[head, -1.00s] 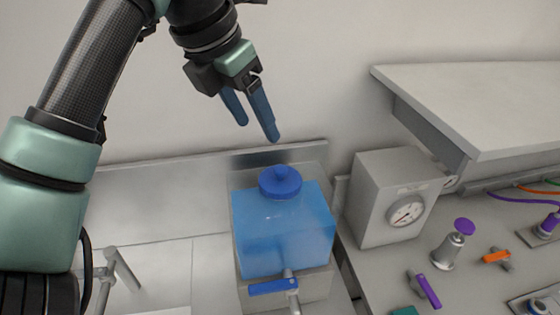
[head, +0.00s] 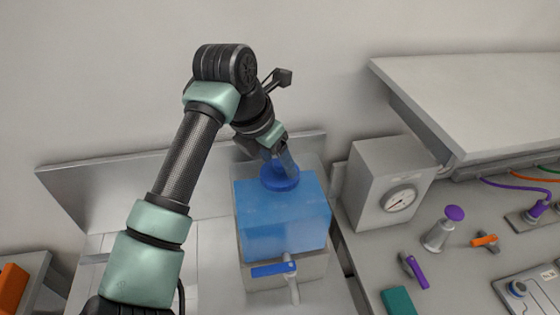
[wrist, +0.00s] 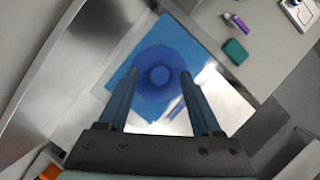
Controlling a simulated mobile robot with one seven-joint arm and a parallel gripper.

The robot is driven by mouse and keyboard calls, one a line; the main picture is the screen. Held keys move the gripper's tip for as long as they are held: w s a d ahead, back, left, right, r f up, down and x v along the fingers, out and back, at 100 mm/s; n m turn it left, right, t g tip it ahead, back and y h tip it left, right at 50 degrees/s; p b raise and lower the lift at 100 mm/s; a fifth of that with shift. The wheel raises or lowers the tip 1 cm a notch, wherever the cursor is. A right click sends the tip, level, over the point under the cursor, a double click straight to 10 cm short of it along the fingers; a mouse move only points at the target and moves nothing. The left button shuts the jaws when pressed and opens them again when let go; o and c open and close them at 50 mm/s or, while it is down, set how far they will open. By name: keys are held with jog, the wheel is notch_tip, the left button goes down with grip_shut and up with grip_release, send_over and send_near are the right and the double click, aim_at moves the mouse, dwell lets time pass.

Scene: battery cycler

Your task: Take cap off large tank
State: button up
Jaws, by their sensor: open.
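The large tank (head: 285,225) is a translucent blue box with a blue-handled tap (head: 272,269) on its front. Its round blue cap (head: 281,183) sits on top and also shows in the wrist view (wrist: 158,75), with a small knob in its middle. My gripper (head: 280,166) is over the cap, pointing down at it. In the wrist view my gripper (wrist: 160,75) is open, with one finger on each side of the knob. I cannot tell whether the fingertips touch the cap. The fingers partly hide the knob in the head view.
A grey box with a dial gauge (head: 399,201) stands close to the right of the tank. Right of it is a bench with a purple-topped fitting (head: 447,222), an orange valve handle (head: 485,240) and a purple one (head: 414,271). A shelf (head: 480,100) overhangs the bench.

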jog(key=shift+f, duration=0.15)
jog(key=shift+c, duration=0.3)
grip_shut()
dwell(1.1)
